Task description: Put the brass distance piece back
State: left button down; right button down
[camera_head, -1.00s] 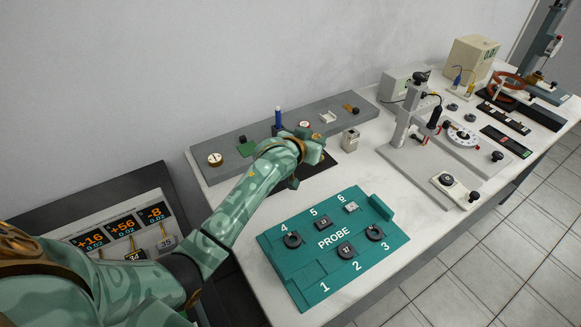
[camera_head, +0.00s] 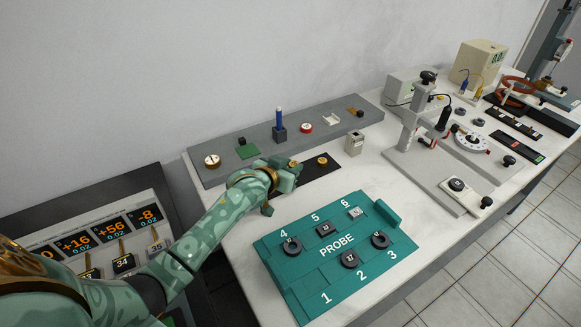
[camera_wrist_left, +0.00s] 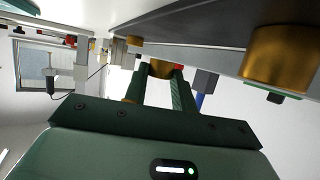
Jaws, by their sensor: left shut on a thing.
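My left gripper (camera_head: 293,170) is over the white bench at the left edge of the black mat, in front of the grey shelf. In the left wrist view its fingers (camera_wrist_left: 162,78) are shut on a brass piece (camera_wrist_left: 161,68), which I take to be the distance piece. The hand hides this piece in the head view. Another small round brass piece (camera_head: 322,160) sits on the black mat (camera_head: 317,170), just right of the gripper. My right gripper is not in view.
The teal PROBE board (camera_head: 300,268) lies in front with dark rings.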

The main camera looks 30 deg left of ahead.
pick_arm(q)
jog(key=shift+f, duration=0.6)
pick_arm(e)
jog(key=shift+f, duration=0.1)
pick_arm(q)
jog(key=c, duration=1.1)
grip_release()
jog(key=shift+s+f, duration=0.1)
jog(key=shift+f, duration=0.05)
jog(key=shift+c, duration=0.2)
jog(key=shift+r, duration=0.35)
jog(key=r+p+v, duration=0.1)
jog(key=p+v, duration=0.4)
jog(key=v, duration=0.7)
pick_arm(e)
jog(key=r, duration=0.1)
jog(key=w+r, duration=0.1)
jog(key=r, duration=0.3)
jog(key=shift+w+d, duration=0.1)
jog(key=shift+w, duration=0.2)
